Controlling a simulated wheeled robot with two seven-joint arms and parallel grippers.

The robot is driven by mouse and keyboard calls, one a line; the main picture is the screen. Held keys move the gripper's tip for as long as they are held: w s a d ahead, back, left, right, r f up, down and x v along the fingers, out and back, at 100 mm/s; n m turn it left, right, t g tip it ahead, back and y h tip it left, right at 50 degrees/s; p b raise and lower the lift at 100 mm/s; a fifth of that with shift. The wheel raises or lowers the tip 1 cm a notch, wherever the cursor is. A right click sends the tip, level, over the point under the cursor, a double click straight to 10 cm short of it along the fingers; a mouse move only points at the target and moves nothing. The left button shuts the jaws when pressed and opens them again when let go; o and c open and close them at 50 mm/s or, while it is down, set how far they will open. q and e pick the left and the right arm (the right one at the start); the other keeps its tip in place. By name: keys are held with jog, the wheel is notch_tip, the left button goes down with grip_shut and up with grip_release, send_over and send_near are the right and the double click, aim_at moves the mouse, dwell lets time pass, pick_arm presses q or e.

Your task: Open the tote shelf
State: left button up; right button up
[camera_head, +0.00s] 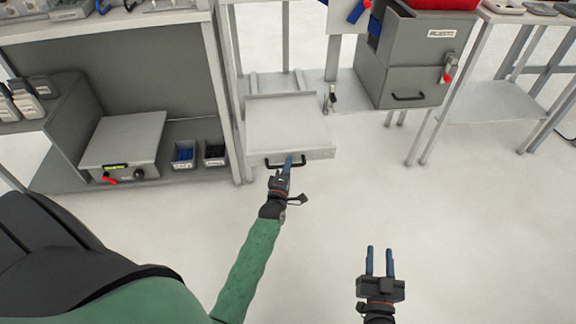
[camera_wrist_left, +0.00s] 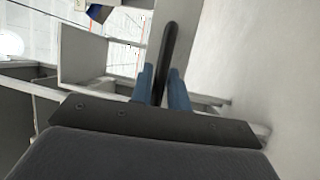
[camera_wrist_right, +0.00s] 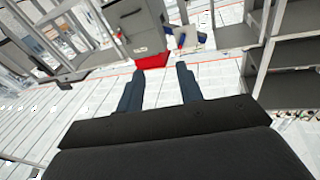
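The tote shelf (camera_head: 288,125) is a pale grey sliding tray low in the rack left of centre, standing out in front of the rack's rear posts. A black bar handle (camera_head: 301,162) is on its front edge, and it also shows in the left wrist view (camera_wrist_left: 168,45). My left gripper (camera_head: 289,160) is at this handle, with its blue fingers close together on either side of the bar, seemingly touching it. My right gripper (camera_head: 379,262) is open and empty over the floor at the lower right; its spread fingers show in the right wrist view (camera_wrist_right: 160,88).
A grey cabinet (camera_head: 402,55) with a black-handled drawer stands right of the tote shelf. A grey box (camera_head: 125,140) and two small bins (camera_head: 198,156) sit on the lower shelf to the left. The pale floor (camera_head: 440,210) in front is clear.

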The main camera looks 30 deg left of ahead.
pick_arm(q)
jog(key=shift+o, duration=1.3)
jog(key=shift+s, duration=0.15)
